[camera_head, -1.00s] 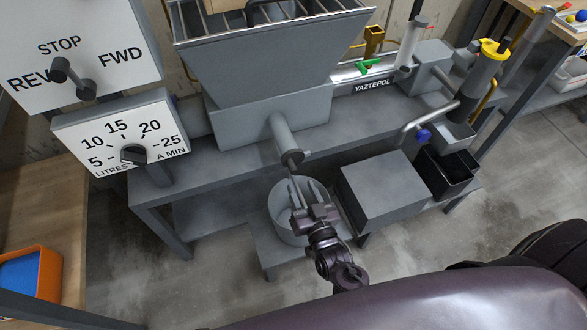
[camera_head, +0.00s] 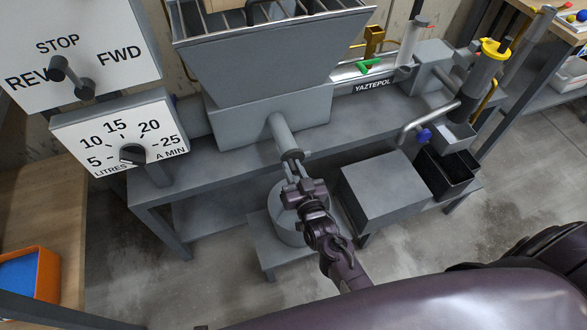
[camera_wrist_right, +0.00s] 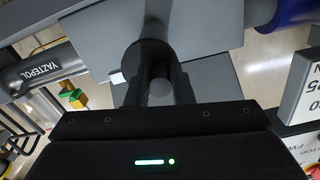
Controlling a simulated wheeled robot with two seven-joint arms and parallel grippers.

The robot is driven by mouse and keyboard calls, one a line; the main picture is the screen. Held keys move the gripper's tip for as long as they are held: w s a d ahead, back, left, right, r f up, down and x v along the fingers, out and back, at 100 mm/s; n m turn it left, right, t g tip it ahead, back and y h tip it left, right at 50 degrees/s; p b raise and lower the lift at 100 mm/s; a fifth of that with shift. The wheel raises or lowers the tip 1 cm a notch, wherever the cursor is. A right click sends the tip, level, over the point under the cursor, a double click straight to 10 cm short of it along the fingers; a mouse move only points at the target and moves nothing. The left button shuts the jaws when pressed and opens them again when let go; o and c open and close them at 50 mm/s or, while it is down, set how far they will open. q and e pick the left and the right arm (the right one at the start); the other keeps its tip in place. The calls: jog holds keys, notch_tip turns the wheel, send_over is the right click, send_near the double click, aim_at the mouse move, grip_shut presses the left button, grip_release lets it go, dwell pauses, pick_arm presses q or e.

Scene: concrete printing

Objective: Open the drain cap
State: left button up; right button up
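The grey hopper (camera_head: 265,70) has a drain pipe (camera_head: 282,132) sticking out toward me and down. A dark round drain cap (camera_head: 291,155) closes its lower end; in the right wrist view the cap (camera_wrist_right: 147,55) is just ahead of the fingers. My right gripper (camera_head: 294,170) is open, its fingertips at the cap; the right wrist view (camera_wrist_right: 159,80) shows a gap between the fingers. I cannot tell whether they touch the cap. My left gripper is out of view.
A grey bucket (camera_head: 286,232) stands on a low stand below the pipe, partly hidden by my right arm. A grey box (camera_head: 385,190) stands right of it. Dial panels (camera_head: 120,135) are at the left. A labelled tube (camera_head: 372,82) runs right of the hopper.

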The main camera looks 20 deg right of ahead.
grip_shut()
